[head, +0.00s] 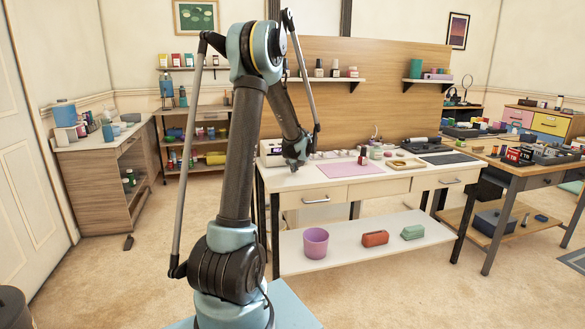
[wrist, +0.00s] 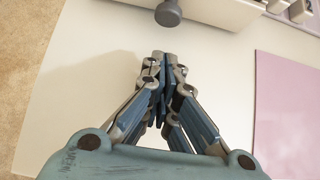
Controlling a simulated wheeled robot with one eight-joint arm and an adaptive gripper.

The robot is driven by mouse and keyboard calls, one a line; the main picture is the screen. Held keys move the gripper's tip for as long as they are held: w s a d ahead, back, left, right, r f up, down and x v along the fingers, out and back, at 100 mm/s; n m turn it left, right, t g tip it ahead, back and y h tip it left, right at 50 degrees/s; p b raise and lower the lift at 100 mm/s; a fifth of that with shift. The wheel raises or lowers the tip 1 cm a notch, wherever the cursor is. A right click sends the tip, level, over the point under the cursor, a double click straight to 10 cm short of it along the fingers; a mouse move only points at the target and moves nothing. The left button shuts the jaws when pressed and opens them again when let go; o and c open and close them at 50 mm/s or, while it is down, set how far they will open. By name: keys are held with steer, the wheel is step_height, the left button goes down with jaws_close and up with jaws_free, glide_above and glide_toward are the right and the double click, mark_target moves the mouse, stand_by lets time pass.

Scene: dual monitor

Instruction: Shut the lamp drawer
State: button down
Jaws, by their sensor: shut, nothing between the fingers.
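A small pale box (head: 270,147) stands at the left back of the white nail desk, partly behind my arm. In the wrist view a pale box part (wrist: 215,10) with a round grey knob (wrist: 168,13) shows at the top edge. It looks like the lamp drawer's front, but how far it stands out is cut off. My gripper (head: 294,164) is low over the left of the desk top. In the wrist view my gripper (wrist: 164,57) has its fingertips together, empty, pointing towards the knob with a gap between.
A pink mat (head: 350,169) lies right of my gripper, with several bottles behind it. The desk's own front drawers (head: 316,198) are below its top. A purple bin (head: 315,243) stands on the lower shelf. The desk top around my gripper is clear.

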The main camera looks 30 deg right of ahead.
steer(key=v, duration=0.9)
steer(key=shift+a+r, duration=0.15)
steer(key=shift+r, duration=0.15)
steer(key=s+a+r+n+g+y, duration=0.1)
steer(key=s+a+n+y, duration=0.15)
steer(key=a+n, duration=1.05)
steer(key=s+a+n+g+y, duration=0.15)
steer(key=s+a+n, duration=0.3)
steer(key=a, duration=1.65)
steer(key=s+a+f+n+g, duration=0.1)
steer(key=s+a+f+n, duration=0.2)
steer(key=s+a+n, duration=0.2)
steer(key=s+a+f+n+g, duration=0.1)
steer(key=s+a+f+n, duration=0.2)
steer(key=s+n, duration=0.6)
steer(key=s+a+f+n+g+h, duration=0.1)
steer(key=s+a+f+n, duration=0.3)
steer(key=s+a+n, duration=0.4)
steer(key=shift+g, duration=0.45)
